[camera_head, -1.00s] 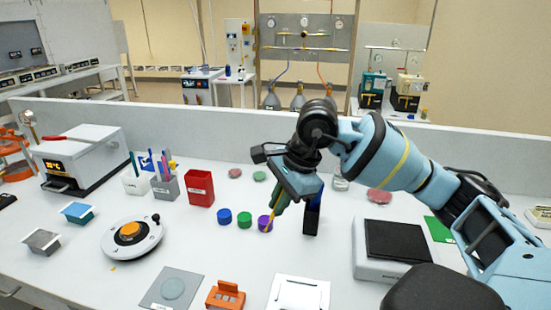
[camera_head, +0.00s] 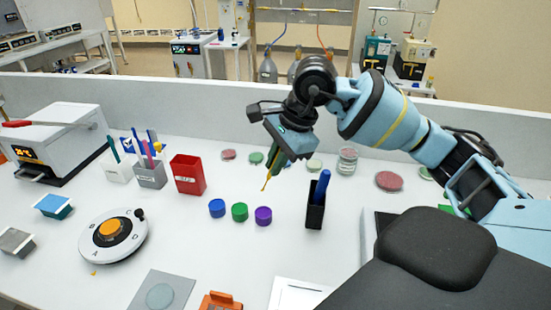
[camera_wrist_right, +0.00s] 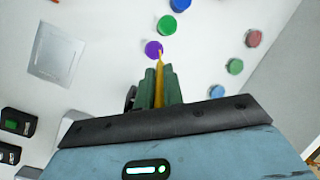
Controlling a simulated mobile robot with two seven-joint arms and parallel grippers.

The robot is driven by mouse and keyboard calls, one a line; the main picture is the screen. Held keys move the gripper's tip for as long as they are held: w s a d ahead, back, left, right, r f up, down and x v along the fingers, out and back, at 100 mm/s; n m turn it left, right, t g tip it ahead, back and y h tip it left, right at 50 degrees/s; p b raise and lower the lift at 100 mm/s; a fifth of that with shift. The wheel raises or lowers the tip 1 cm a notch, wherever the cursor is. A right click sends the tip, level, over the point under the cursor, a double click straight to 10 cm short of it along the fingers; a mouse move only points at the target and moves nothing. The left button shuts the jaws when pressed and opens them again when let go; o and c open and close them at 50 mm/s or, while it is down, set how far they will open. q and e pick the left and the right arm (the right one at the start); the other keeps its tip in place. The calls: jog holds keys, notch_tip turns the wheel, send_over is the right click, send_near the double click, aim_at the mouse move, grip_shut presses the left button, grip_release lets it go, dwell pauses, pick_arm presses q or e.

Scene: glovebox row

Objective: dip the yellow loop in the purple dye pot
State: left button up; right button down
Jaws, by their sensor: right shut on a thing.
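The purple dye pot (camera_head: 263,216) stands on the bench at the right end of a row with a green pot (camera_head: 239,212) and a blue pot (camera_head: 217,208). My right gripper (camera_head: 279,160) is shut on the yellow loop (camera_head: 267,182), which points down. In the head view the loop's tip shows just above the purple pot in the picture, apart from it. In the right wrist view the yellow loop (camera_wrist_right: 160,82) sits between the green fingers (camera_wrist_right: 160,88), its tip overlapping the edge of the purple pot (camera_wrist_right: 153,47). Height above the pot is unclear. My left gripper is out of view.
A black holder with a blue item (camera_head: 315,215) stands right of the purple pot. A red bin (camera_head: 187,175), pen cups (camera_head: 150,175) and a round device (camera_head: 112,235) stand left. Coloured dishes (camera_head: 228,155) lie behind.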

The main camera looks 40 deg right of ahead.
pick_arm(q)
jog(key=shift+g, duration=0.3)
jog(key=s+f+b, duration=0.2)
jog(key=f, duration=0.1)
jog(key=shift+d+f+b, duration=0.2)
jog(key=shift+b, duration=0.1)
pick_arm(e)
notch_tip(320, 180, down, 6)
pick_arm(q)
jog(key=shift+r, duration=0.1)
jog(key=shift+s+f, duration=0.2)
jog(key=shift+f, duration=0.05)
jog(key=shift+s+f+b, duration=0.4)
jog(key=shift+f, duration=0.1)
pick_arm(e)
jog(key=shift+f, duration=0.8)
dwell(1.2)
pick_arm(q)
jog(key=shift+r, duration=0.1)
pick_arm(e)
jog(key=shift+r, duration=0.1)
jog(key=shift+r+p, duration=1.7)
jog(key=shift+r, duration=1.9)
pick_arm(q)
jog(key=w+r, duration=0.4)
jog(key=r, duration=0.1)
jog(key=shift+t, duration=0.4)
